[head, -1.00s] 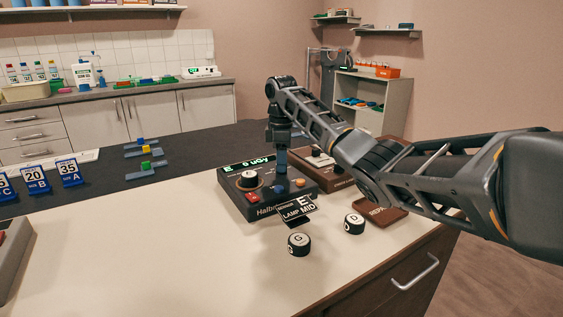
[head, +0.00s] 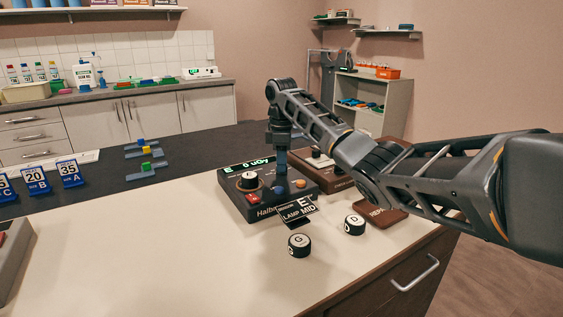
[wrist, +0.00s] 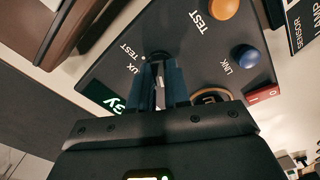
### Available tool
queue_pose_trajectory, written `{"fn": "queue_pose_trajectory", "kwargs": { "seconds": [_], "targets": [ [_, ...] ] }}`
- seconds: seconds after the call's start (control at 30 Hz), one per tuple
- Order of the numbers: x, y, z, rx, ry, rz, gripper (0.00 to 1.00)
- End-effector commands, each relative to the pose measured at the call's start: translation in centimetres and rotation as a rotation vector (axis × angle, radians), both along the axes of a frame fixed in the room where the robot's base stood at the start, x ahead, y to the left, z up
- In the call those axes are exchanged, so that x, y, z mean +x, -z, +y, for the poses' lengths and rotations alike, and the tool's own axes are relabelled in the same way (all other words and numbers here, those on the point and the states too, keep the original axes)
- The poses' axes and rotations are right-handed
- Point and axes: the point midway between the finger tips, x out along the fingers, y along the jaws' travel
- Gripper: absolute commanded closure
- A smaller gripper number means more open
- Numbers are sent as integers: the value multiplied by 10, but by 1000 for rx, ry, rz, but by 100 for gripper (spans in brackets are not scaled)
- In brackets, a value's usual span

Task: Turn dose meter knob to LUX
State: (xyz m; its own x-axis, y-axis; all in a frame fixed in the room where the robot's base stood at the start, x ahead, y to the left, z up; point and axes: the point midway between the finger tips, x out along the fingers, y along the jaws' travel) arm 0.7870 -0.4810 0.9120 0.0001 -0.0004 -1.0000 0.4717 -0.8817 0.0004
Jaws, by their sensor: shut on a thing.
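The dose meter (head: 232,203) is a dark box on the pale bench, with a green display (head: 246,168) that seems to read "E 0 uGy". My gripper (head: 281,178) points down over its back right part. In the wrist view my blue fingers (wrist: 164,88) are shut on a small dark knob (wrist: 158,58), mostly hidden between them. "LUX", partly covered, and "TEST" are printed beside the knob; its pointer direction cannot be made out. A larger white-topped knob (head: 248,179) is on the left of the panel.
The panel also has a blue button (head: 278,190), an orange button (head: 299,184) and a red switch (head: 253,197). A sensor lamp sign (head: 297,209) and round pieces marked G (head: 299,245) and D (head: 354,224) are in front. Another brown device (head: 338,180) is close on the right.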

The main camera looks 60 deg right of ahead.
Motion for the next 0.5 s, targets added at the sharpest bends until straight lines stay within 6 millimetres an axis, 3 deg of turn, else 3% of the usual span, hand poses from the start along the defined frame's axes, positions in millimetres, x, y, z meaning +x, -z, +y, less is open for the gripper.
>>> {"fn": "queue_pose_trajectory", "kwargs": {
  "seconds": [0.27,0.5],
  "targets": [
    [0,-4,1,4,94,2,100],
    [0,-6,1,4,283,3,100]
  ]
}}
